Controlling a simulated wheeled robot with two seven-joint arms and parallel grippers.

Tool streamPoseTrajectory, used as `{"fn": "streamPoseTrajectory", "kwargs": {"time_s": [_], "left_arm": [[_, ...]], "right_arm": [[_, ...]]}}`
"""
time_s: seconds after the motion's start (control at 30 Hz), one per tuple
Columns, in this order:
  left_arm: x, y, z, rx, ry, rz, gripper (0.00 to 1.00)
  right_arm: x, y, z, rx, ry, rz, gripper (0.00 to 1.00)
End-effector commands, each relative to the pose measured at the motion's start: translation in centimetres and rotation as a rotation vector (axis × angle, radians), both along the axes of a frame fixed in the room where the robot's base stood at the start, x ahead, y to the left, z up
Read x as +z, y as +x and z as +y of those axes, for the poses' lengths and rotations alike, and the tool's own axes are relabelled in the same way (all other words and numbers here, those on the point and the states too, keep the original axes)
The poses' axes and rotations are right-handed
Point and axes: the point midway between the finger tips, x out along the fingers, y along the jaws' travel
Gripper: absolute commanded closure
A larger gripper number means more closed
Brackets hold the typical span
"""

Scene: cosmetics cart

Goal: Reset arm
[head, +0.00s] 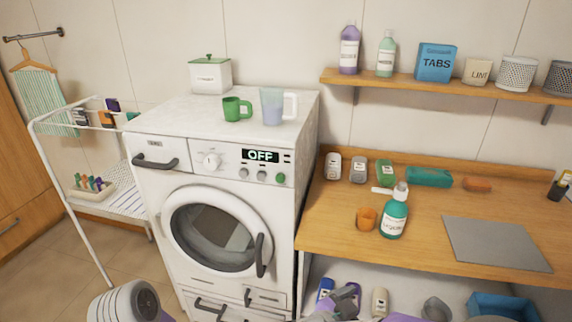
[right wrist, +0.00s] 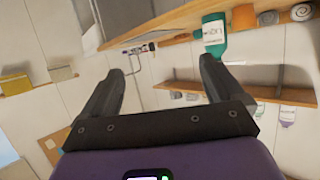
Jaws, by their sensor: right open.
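My right gripper (right wrist: 168,66) is open in the right wrist view, its two dark fingers well apart with nothing between them. In the head view part of it seems to show at the bottom edge, low in front of the shelf under the counter. A green bottle with a white label (head: 394,215) stands on the wooden counter (head: 330,233); it also shows in the right wrist view (right wrist: 214,36), beyond the fingers and apart from them. My left gripper is out of view.
The washing machine (head: 222,150) carries a green mug (head: 236,109) and a clear cup (head: 272,106). An orange cup (head: 366,219) and grey mat (head: 495,243) are on the counter. Bottles and a blue bin (head: 500,306) are below. A drying rack (head: 85,230) stands left.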

Motion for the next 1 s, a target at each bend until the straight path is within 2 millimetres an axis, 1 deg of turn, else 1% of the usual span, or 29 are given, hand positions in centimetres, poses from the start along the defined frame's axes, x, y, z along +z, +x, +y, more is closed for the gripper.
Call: {"fn": "streamPoseTrajectory", "kwargs": {"time_s": [0.1, 0.27, 0.37, 0.47, 0.57, 0.6, 0.67, 0.7, 0.77, 0.8, 0.87, 0.9, 1.0], "left_arm": [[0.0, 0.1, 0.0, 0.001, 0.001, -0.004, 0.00], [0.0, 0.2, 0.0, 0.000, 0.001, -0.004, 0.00], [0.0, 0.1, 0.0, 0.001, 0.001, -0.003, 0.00], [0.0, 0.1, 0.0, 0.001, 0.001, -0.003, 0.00], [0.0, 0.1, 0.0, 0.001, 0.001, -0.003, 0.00], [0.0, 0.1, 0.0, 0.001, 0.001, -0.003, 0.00], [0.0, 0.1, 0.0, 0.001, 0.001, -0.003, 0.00], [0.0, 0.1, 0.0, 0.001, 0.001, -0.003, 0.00], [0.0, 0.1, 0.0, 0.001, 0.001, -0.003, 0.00], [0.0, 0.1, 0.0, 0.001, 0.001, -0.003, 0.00], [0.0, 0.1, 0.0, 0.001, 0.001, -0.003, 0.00], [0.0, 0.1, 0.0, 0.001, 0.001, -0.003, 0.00], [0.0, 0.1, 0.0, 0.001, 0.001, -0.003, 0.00]], "right_arm": [[-1.9, 2.1, -0.1, 0.064, 0.008, -0.005, 0.06], [-5.0, 4.7, 0.0, 0.169, 0.038, -0.001, 0.06], [-7.7, 6.2, 0.1, 0.249, 0.071, 0.021, 0.06], [-11.7, 7.4, 0.4, 0.349, 0.128, 0.070, 0.06], [-17.1, 7.6, 1.0, 0.467, 0.225, 0.160, 0.06], [-19.5, 7.2, 1.3, 0.517, 0.276, 0.207, 0.06], [-23.1, 6.0, 1.9, 0.585, 0.362, 0.287, 0.06], [-25.3, 4.9, 2.4, 0.628, 0.423, 0.343, 0.06], [-28.5, 2.6, 3.1, 0.683, 0.521, 0.435, 0.06], [-30.4, 0.9, 3.6, 0.716, 0.585, 0.495, 0.06], [-32.6, -1.8, 4.4, 0.758, 0.680, 0.582, 0.06], [-33.7, -3.6, 4.8, 0.781, 0.738, 0.637, 0.06], [-35.6, -7.5, 5.7, 0.826, 0.856, 0.748, 0.06]]}}
